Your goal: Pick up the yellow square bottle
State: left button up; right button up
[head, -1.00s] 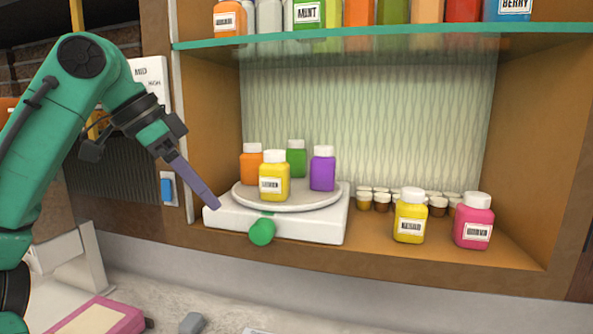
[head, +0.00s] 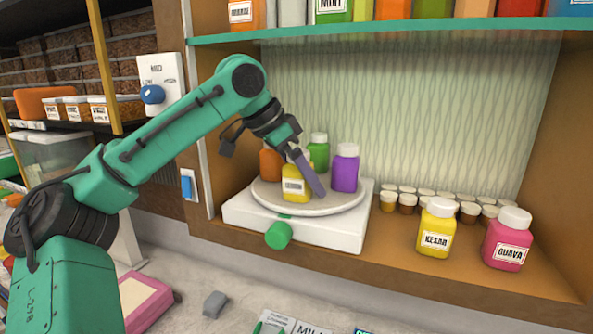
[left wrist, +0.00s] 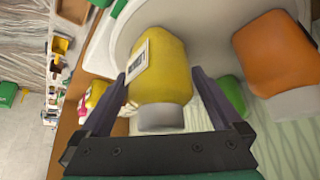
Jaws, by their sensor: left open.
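A yellow square bottle (head: 294,190) with a white label stands on the round turntable (head: 335,207). My left gripper (head: 310,187) is open at this bottle, and one finger hides part of its right side and cap. In the left wrist view the yellow bottle (left wrist: 165,65) sits between the two spread fingers (left wrist: 160,82), its white cap toward the gripper's palm. The left finger is close to the labelled side; whether it touches cannot be told. A second yellow bottle (head: 436,232), labelled KESAR, stands on the shelf to the right. My right gripper does not show.
An orange bottle (head: 270,165), a green bottle (head: 319,156) and a purple bottle (head: 345,170) share the turntable. A green knob (head: 278,235) sticks out of its white base (head: 345,232). A pink bottle (head: 506,243) and several small jars (head: 408,203) stand right. A glass shelf (head: 400,30) hangs above.

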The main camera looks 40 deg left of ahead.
pick_arm(q)
jog(key=shift+s, duration=0.3)
jog(key=shift+s+a+r, duration=0.1)
jog(key=shift+s, duration=0.1)
jog(key=shift+c, duration=1.2)
jog(key=c, duration=1)
jog(key=shift+o, duration=0.2)
jog(key=shift+w, duration=0.15)
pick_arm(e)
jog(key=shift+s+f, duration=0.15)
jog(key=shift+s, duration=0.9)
